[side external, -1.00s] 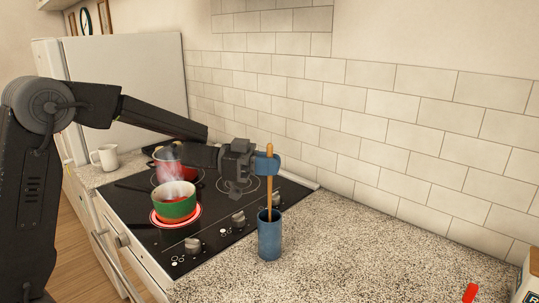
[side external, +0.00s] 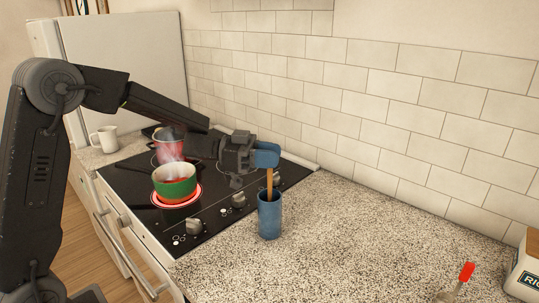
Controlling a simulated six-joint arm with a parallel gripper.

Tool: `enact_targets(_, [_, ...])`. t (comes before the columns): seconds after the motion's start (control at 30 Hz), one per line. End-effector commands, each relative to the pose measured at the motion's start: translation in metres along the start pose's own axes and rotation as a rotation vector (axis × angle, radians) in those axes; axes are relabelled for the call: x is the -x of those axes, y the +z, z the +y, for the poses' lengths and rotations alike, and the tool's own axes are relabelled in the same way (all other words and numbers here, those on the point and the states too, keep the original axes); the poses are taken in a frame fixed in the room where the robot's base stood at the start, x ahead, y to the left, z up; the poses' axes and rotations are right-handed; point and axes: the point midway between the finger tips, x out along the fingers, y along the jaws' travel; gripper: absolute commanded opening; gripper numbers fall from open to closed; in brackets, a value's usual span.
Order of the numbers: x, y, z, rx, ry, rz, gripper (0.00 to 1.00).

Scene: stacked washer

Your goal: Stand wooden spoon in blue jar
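The blue jar (side external: 270,216) stands upright on the speckled counter, just right of the stove. The wooden spoon (side external: 269,183) rises from its mouth, nearly upright with its lower part hidden inside the jar. My gripper (side external: 266,156), with blue fingers, is directly above the jar at the spoon's upper part. The blue fingers cover the spoon's top, and no part of it shows above them. Whether the fingers press on the spoon or are apart around it cannot be told from this side.
A green pot (side external: 175,186) steams on a glowing burner of the black stove (side external: 145,215). A red pot (side external: 168,148) is behind it. A white mug (side external: 105,139) stands at the far left. A red-topped item (side external: 466,271) and a white container (side external: 526,270) are at right. The middle counter is clear.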

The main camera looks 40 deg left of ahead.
Motion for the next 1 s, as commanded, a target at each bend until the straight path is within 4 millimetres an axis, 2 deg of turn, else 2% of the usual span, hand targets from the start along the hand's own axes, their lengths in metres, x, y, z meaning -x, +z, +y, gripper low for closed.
enact_targets(0.03, [0.000, 0.000, 0.000, 0.000, 0.000, 0.000, 0.32])
enact_targets(0.13, [0.000, 0.000, 0.000, 0.000, 0.000, 0.000, 0.42])
enact_targets(0.47, [0.005, 0.000, -0.001, 0.000, -0.002, 0.000, 0.42])
enact_targets(0.57, [0.018, 0.000, -0.001, 0.000, -0.003, -0.001, 0.42])
enact_targets(1.0, [0.111, 0.000, -0.001, 0.000, -0.004, 0.000, 0.42])
